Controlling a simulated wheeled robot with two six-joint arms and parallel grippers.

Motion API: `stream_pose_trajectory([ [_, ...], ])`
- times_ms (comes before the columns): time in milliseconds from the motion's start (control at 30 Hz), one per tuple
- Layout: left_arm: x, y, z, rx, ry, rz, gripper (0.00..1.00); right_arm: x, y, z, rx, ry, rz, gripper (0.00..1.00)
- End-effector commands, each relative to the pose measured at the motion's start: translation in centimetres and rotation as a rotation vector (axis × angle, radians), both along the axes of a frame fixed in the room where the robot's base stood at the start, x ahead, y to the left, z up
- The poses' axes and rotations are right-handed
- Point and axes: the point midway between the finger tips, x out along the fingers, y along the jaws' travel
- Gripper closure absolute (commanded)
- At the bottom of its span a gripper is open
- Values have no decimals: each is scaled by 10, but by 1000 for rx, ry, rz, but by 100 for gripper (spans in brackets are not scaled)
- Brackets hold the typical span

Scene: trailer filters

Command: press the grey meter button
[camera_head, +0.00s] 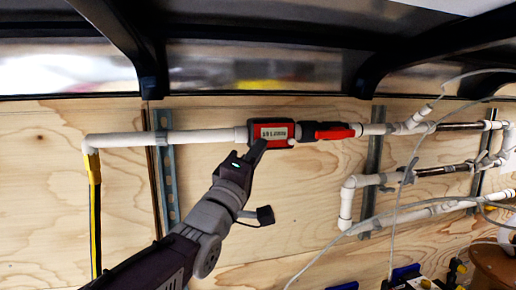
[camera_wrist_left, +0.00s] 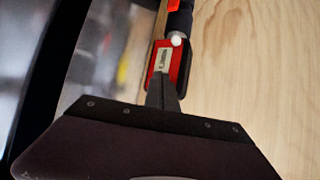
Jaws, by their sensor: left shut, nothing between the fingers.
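A red and black meter (camera_head: 271,131) with a pale display showing dark digits sits in line on the white pipe on the plywood wall. It also shows in the left wrist view (camera_wrist_left: 183,70). A small whitish round knob (camera_wrist_left: 176,40) is at the meter's far end in that view. My left gripper (camera_head: 260,146) is shut and empty, with its fingertips at the meter's lower edge, just below the display. In the left wrist view its closed fingers (camera_wrist_left: 162,82) overlap the near end of the meter. I cannot tell whether they touch it. The grey button is not clearly visible and may be hidden behind the fingertips.
A red and black fitting (camera_head: 328,132) is right of the meter on the same pipe. White pipe (camera_head: 200,137) runs left to an elbow with a yellow hose (camera_head: 95,210). More pipes and grey cables (camera_head: 400,190) fill the right side. Dark beams cross above.

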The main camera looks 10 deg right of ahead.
Motion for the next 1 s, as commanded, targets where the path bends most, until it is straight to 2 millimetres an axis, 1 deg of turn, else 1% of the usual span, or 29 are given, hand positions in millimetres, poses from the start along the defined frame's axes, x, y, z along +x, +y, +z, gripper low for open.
stream_pose_trajectory([
  [33, -4, 0, -2, -2, -2, -1, 100, 0, 0, -6, 0, 0, 0, 64],
  [67, -5, 0, -2, -2, -1, -1, 100, 0, 0, -6, 0, 0, 0, 64],
  [367, -7, 0, 0, 0, 0, 0, 100, 0, 0, -6, 0, 0, 0, 64],
  [433, -9, 0, -1, 0, -1, -1, 100, 0, 0, -9, 0, 0, 0, 64],
  [600, -26, -1, -3, -3, -1, -2, 100, 0, 0, -24, 0, 0, 0, 64],
  [800, -46, -2, -3, -4, -2, -2, 100, 0, 0, -37, 0, 0, 0, 64],
  [900, -54, -2, -2, -2, -2, -1, 100, 0, 0, -41, 0, 0, 0, 64],
  [1000, -57, -2, -1, -1, 0, -2, 100, 0, 0, -41, 0, 0, 0, 64],
])
